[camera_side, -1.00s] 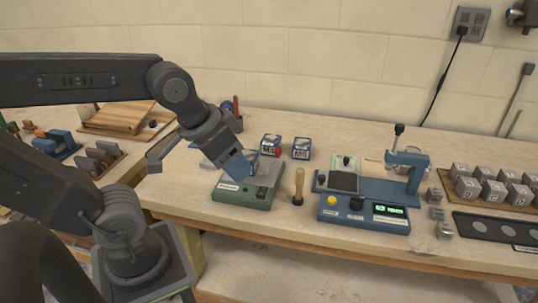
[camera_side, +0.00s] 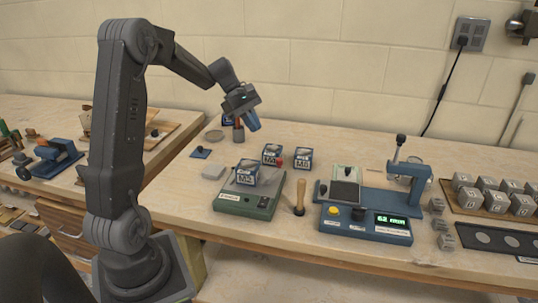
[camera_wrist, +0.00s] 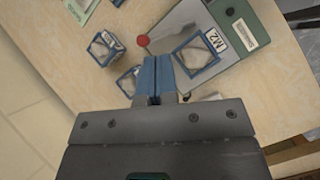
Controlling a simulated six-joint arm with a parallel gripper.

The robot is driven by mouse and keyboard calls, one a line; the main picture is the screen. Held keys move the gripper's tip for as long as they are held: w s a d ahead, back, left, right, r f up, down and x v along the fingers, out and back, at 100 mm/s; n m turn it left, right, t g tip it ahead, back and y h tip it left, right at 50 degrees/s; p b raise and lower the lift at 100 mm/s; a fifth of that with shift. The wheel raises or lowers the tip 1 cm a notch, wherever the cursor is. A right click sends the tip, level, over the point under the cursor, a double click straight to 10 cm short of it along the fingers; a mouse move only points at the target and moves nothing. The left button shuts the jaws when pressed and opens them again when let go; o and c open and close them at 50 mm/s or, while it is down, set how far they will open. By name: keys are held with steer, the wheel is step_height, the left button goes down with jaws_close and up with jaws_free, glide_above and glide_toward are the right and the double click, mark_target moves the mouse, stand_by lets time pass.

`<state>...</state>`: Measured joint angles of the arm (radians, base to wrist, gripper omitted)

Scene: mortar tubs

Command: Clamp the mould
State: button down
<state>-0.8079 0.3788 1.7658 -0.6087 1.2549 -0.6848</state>
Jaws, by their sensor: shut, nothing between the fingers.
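A blue-framed cube mould labelled M2 (camera_side: 246,173) sits on the plate of the green device (camera_side: 243,205). In the wrist view the same mould (camera_wrist: 198,52) stands on the green device (camera_wrist: 250,25). A red knob (camera_side: 279,162) is behind the mould at the device's back; in the wrist view this knob (camera_wrist: 143,40) sits on a thin lever beside the mould. I cannot tell whether the lever presses on the mould. My gripper (camera_side: 254,125) is raised behind the device, apart from the mould. Its blue fingers (camera_wrist: 156,75) are shut and empty.
Two more blue-framed cubes (camera_side: 271,153) (camera_side: 303,157) stand behind the device. A wooden-handled tool (camera_side: 299,192) stands right of it. Further right are a blue instrument (camera_side: 365,232) with a lit display and several metal cubes (camera_side: 497,200).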

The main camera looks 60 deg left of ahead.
steer(key=a+f+n+t+h, duration=0.1)
steer(key=a+f+n, duration=0.4)
steer(key=a, duration=0.5)
steer(key=shift+s+t, duration=0.4)
steer(key=shift+s, duration=0.05)
steer(key=shift+d+f, duration=0.15)
steer(key=x, duration=1)
steer(key=shift+d, duration=0.2)
steer(key=shift+w+d, duration=0.7)
steer(key=shift+d, duration=0.3)
steer(key=shift+w+d, duration=0.4)
steer(key=shift+d, duration=0.1)
